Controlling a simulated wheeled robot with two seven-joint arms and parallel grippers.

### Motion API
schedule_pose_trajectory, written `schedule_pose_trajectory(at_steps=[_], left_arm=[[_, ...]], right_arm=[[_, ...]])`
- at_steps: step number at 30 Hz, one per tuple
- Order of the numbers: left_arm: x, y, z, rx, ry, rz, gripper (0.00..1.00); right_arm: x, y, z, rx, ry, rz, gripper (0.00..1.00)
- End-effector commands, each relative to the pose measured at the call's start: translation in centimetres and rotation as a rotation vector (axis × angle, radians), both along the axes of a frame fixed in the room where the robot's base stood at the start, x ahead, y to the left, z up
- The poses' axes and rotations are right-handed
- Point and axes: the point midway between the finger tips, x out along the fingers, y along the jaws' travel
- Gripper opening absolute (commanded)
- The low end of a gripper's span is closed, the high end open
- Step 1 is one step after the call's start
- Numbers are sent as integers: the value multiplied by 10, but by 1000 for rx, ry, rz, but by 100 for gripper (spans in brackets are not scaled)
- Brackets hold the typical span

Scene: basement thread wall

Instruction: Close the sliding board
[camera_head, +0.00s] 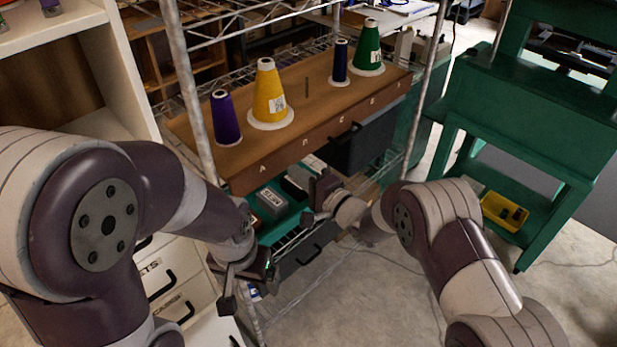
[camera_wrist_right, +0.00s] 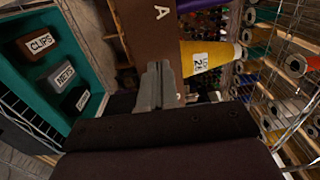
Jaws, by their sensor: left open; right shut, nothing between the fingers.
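A dark grey board (camera_head: 372,140) with a black bar handle (camera_head: 345,133) stands at the front right of the wire rack, beneath the lettered wooden thread shelf (camera_head: 320,88). I take it to be the sliding board. To its left, a teal tray (camera_head: 262,229) holding labelled boxes is uncovered. My right gripper (camera_head: 318,200) is below and left of the handle, apart from it, in front of the tray. In the right wrist view its fingers (camera_wrist_right: 158,85) are shut and empty, near the wooden shelf's edge. My left gripper (camera_head: 247,290) is open and empty, low at the rack's left front.
Purple, yellow, navy and green thread cones, such as the yellow one (camera_head: 268,95), stand on the shelf. Wire posts (camera_head: 190,90) flank the rack. A green cart (camera_head: 540,110) stands right, white drawers (camera_head: 165,285) left. The floor (camera_head: 365,290) in front is clear.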

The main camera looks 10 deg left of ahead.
Motion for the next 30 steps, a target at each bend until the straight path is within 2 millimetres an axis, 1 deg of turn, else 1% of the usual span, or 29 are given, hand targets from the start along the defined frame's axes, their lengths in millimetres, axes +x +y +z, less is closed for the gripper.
schedule_pose_trajectory(at_steps=[1,2,15,19,22,24,25,26,28,29,30], left_arm=[[0,0,1,0,0,0,90],[0,0,-1,0,0,0,90],[0,0,-10,0,0,0,90],[0,0,-11,0,0,0,90],[0,0,-11,0,0,0,90],[0,0,-11,0,0,0,90],[0,0,-11,0,0,0,90],[0,0,-11,0,0,0,90],[0,0,-11,0,0,0,90],[0,0,-11,0,0,0,90],[0,0,-10,0,0,0,90]], right_arm=[[-1,1,0,0,1,0,0],[-3,-3,-1,-1,2,-1,0],[-49,-72,-2,-2,3,-3,0],[-56,-82,-2,-1,3,-2,0],[-57,-83,-2,-2,3,-1,0],[-57,-83,-3,-30,-28,-1,0],[-56,-84,-8,-76,-52,-6,0],[-54,-87,-18,-152,-81,-19,0],[-53,-105,-61,-443,-112,-60,0],[-55,-120,-81,-615,-116,-66,0],[-62,-148,-100,-855,-112,-56,0]])
